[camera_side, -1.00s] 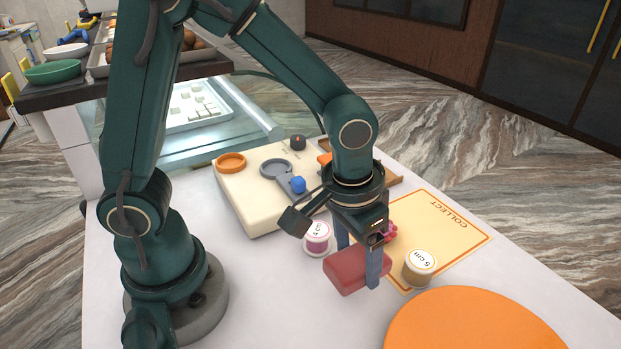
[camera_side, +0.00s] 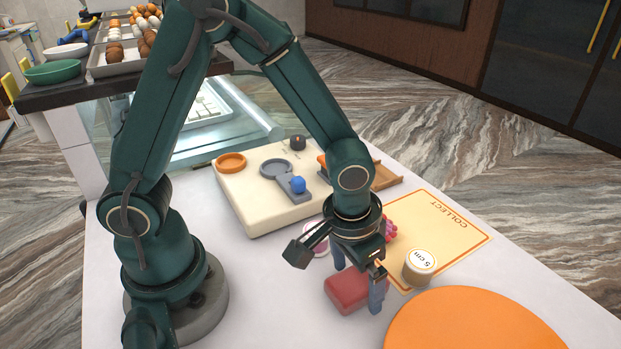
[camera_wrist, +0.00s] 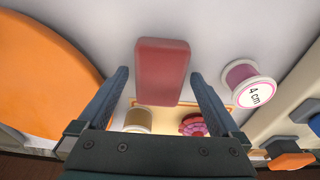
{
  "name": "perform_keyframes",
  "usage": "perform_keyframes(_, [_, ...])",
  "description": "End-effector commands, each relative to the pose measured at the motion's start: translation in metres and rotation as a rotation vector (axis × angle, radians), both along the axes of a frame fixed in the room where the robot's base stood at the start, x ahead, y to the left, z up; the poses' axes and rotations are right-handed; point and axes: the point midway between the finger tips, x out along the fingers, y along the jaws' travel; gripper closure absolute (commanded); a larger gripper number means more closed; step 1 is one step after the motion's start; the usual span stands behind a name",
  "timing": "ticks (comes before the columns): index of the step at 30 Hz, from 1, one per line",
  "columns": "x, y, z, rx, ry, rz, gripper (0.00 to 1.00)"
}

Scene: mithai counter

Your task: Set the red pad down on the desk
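The red pad (camera_side: 347,290) lies flat on the white desk (camera_side: 270,290), between the orange disc and the spool marked 4 cm. My gripper (camera_side: 359,290) is low over it, pointing down, with one finger on each side. In the wrist view the red pad (camera_wrist: 162,70) sits between the fingers of my gripper (camera_wrist: 160,72), with a narrow gap on each side. The gripper is open around the pad. The near finger partly hides the pad's right end in the side view.
A big orange disc (camera_side: 475,325) lies close at right. A spool marked 5 cm (camera_side: 419,267) and a pink flower-shaped piece (camera_side: 390,230) stand by the COLLECT mat (camera_side: 455,235). The spool marked 4 cm (camera_wrist: 248,85) is near. A cream block (camera_side: 250,215) lies behind.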

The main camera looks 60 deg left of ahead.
Motion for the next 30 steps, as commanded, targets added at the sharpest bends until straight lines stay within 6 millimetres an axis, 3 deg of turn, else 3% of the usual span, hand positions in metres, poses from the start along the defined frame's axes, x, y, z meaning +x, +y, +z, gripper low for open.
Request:
perform_keyframes(6, [0.0,0.0,0.002,0.0,-0.001,0.0,0.0])
perform_keyframes(11, [-0.001,0.0,0.016,-0.001,-0.005,0.001,0.0])
perform_keyframes(24, [-0.013,-0.001,0.097,-0.003,-0.007,0.0,0.0])
perform_keyframes(30, [-0.017,0.0,0.117,-0.001,-0.002,0.0,0.0])
